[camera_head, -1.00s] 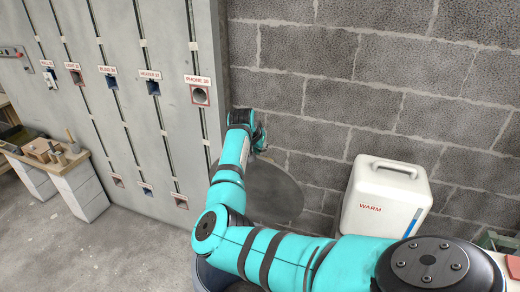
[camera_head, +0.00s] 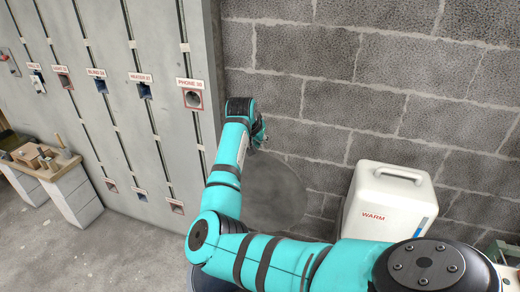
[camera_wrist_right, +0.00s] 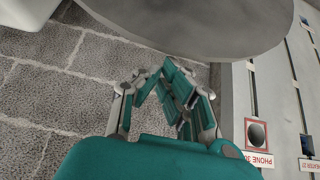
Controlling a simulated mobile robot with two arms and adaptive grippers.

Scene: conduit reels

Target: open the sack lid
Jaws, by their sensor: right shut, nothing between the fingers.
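The sack lid is a round, dark grey disc (camera_head: 275,192), raised steeply near the block wall, with its left part hidden behind my right arm. In the right wrist view the lid (camera_wrist_right: 215,22) fills the top, just beyond the fingers. Below my arm, the dark rim of a round container (camera_head: 207,280) shows, mostly hidden. My right gripper (camera_head: 261,133) is at the lid's upper left, close to the wall. In the right wrist view its fingers (camera_wrist_right: 172,72) are closed together and empty; whether they touch the lid I cannot tell. My left gripper is not in view.
A white box marked WARM (camera_head: 385,205) stands right of the lid. A grey panel (camera_head: 150,50) with labelled sockets is at left. A wooden-topped bench (camera_head: 60,170) is at far left. Bare floor (camera_head: 120,250) lies in front of the panel.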

